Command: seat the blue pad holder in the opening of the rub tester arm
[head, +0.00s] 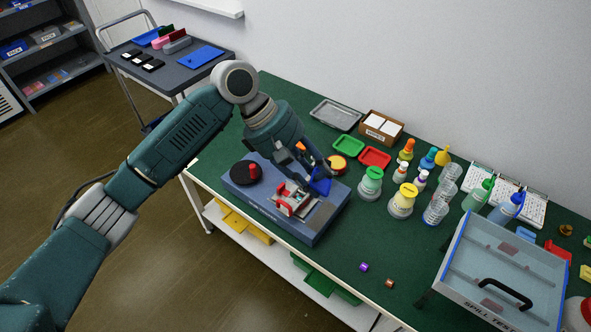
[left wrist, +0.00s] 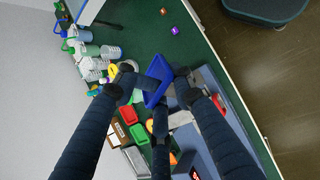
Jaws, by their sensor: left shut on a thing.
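The blue pad holder (head: 321,184) is between the fingertips of my left gripper (head: 314,180), above the right part of the rub tester. The left wrist view shows the holder (left wrist: 158,78) large, with a finger of the gripper (left wrist: 155,86) on each side. The rub tester (head: 315,228) has a blue-grey base, a black disc with a red knob, and a red and white part (head: 291,199) beside the gripper. My gripper and wrist largely cover the tester arm. Its opening cannot be made out. My right gripper is in neither view.
Green (head: 349,146) and red (head: 374,157) trays lie behind the tester. Bottles, including a green-capped one (head: 370,183), stand close to its right. A clear-lidded case (head: 500,270) is at the front right. The green table is mostly clear in front of the bottles, except two small cubes (head: 364,267).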

